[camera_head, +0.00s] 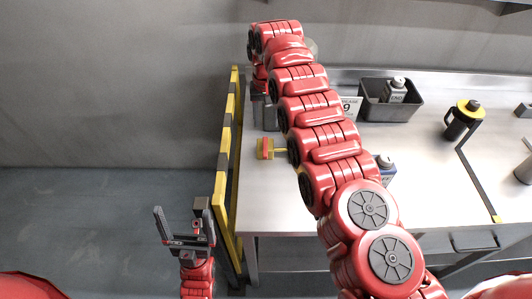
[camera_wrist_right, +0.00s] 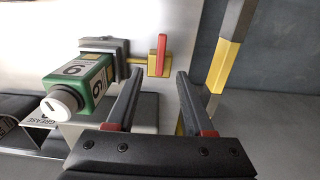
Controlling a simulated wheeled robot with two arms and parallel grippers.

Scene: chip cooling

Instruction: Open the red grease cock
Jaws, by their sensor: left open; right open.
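The red grease cock (camera_head: 265,148) has a red lever on a yellow body and sits near the table's left end in the head view. In the right wrist view its red lever (camera_wrist_right: 161,55) lies just beyond the fingertips, in line with the gap between them. My right gripper (camera_wrist_right: 160,73) is open with nothing between its fingers. In the head view my right arm crosses the table and partly hides what lies behind it. My left gripper (camera_head: 184,213) is open and empty, low over the floor left of the table.
A yellow-and-black barrier (camera_head: 226,165) runs along the table's left edge. A green bottle with a white cap (camera_wrist_right: 61,103) is near the cock in the wrist view. A dark bin (camera_head: 375,104) and a yellow-topped container (camera_head: 461,122) stand further right on the table (camera_head: 415,165).

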